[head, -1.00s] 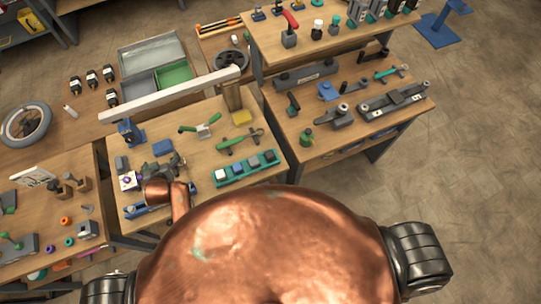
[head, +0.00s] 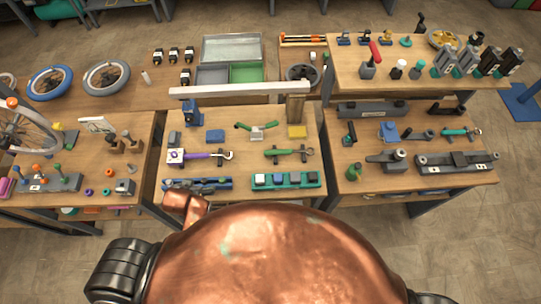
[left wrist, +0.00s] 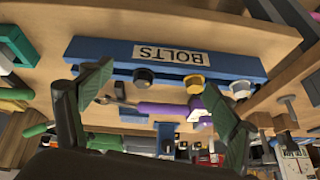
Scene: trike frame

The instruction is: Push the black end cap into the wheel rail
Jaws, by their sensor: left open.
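A teal tray (head: 262,187) on the middle table holds several small blocks or caps. The darkest one (head: 312,178), at its right end, may be the black end cap; I cannot tell surely. A long white rail (head: 240,89) lies across the back of that table, propped at a blue stand and a wooden block; whether it is the wheel rail is unclear. My left gripper (left wrist: 157,92) is open with nothing between its green fingers, facing the blue bolts rack (left wrist: 115,49). In the head view it is hidden. My right gripper is not in view.
A purple-handled tool (head: 205,155) and green-handled tools (head: 285,152) lie behind the teal tray. Wheels (head: 106,77) lie on the back left table. The right bench (head: 400,190) carries metal fixtures under a raised shelf. Bare floor lies at the front right.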

